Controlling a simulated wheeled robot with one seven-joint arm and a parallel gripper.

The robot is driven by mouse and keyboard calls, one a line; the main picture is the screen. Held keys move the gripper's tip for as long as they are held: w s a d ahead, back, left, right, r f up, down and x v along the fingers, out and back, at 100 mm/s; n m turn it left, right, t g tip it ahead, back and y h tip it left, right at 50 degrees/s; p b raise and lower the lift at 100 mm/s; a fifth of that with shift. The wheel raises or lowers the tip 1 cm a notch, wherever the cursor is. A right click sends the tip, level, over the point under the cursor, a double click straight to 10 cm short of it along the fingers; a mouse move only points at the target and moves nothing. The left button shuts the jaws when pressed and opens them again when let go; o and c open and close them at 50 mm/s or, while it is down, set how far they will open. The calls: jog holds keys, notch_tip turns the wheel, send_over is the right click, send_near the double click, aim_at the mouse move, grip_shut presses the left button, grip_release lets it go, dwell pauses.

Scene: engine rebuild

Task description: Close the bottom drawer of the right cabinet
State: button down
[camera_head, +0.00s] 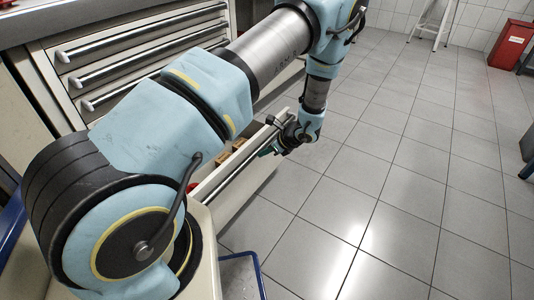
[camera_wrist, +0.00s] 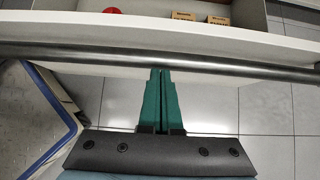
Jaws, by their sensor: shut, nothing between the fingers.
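The cabinet (camera_head: 45,93) stands at the upper left in the head view, with several shut drawers with long bar handles. Its bottom drawer (camera_head: 240,193) is pulled out over the floor, partly hidden behind my arm. My gripper (camera_head: 268,150) is at the drawer's front, near its handle. In the wrist view, my gripper's green fingers (camera_wrist: 161,88) are together and empty. Their tips are at the dark bar handle (camera_wrist: 160,58) along the white drawer front (camera_wrist: 160,33); I cannot tell whether they touch it.
Inside the drawer are a red round object (camera_wrist: 112,11) and small brown boxes (camera_wrist: 184,16). A blue-edged thing (camera_wrist: 55,140) stands at the left in the wrist view. A red bin (camera_head: 510,44) and a white stepladder (camera_head: 432,22) are far off.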

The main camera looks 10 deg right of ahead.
jog(key=w+a, duration=2.3)
jog(key=w, duration=0.2)
jog(key=shift+a, duration=0.25)
jog(key=shift+a+r, duration=0.1)
